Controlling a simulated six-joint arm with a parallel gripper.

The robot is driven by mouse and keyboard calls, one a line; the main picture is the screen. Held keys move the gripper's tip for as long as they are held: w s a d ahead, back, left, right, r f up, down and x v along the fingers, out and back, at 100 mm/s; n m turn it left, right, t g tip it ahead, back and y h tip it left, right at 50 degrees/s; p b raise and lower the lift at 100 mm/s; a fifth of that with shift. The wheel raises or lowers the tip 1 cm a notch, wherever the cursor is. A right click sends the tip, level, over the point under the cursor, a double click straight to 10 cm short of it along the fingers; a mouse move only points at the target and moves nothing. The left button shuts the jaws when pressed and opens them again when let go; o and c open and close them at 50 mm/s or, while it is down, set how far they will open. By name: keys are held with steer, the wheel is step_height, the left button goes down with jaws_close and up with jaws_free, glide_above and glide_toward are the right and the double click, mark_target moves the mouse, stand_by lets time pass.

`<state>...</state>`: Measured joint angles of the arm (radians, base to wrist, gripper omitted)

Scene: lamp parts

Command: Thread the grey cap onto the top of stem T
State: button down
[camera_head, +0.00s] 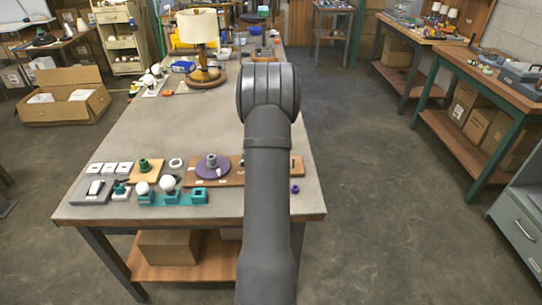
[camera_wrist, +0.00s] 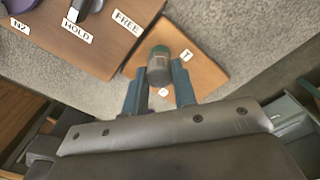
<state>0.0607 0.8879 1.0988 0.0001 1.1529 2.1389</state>
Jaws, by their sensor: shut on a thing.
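In the wrist view my gripper (camera_wrist: 160,78) is shut on the grey cap (camera_wrist: 159,72), a short grey cylinder between the two fingertips. A green piece (camera_wrist: 160,49), seemingly the top of stem T, shows directly past the cap's far end, in line with it. Whether the cap touches it or has engaged its thread I cannot tell. Below is a small wooden board (camera_wrist: 207,75) with white labels; their lettering is too small to read surely. In the head view my arm hides the gripper, cap and stem.
A long wooden board (camera_wrist: 100,65) with "HOLD" and "FREE" labels lies left of the small board. In the head view, a purple disc (camera_head: 203,174) with a grey part, white bulbs (camera_head: 168,182) and teal holders (camera_head: 199,197) stand left of my arm. A lamp (camera_head: 198,30) stands farther back.

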steer(key=shift+a+m, duration=0.1)
steer(key=shift+m, duration=0.5)
steer(key=c, duration=1.1)
jaws_free()
step_height(320, 180, up, 18)
steer(key=shift+f, duration=0.25)
step_height(320, 180, down, 17)
steer(key=shift+f, duration=0.3)
steer(key=shift+n, duration=0.6)
